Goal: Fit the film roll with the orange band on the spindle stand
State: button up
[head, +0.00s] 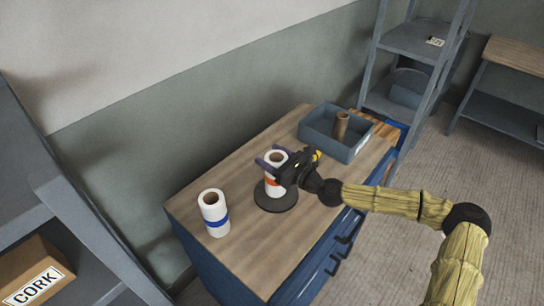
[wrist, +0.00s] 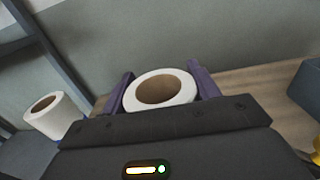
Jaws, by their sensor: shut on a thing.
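The film roll with the orange band (head: 271,188) stands upright at the round black base of the spindle stand (head: 284,203) on the wooden cabinet top. My gripper (head: 275,160) is shut on this roll near its upper end. In the wrist view the white roll (wrist: 160,90) sits between the two purple fingers, with its brown hollow core facing up. The spindle itself is not visible, and I cannot tell whether the roll rests fully on the base.
A white roll with a blue band (head: 214,213) stands to the left on the cabinet top (head: 245,235). A grey-blue bin (head: 345,153) holding a brown tube (head: 341,126) is at the back right. Grey shelves (head: 415,45) stand behind; a box marked CORK (head: 35,270) is at lower left.

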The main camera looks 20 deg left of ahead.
jog(key=shift+f, duration=0.25)
jog(key=o, duration=1.8)
jog(key=shift+c, duration=0.2)
jog(key=b+v, duration=0.4)
jog(key=v, duration=1.3)
jog(key=shift+d, duration=0.2)
jog(key=shift+s, duration=0.1)
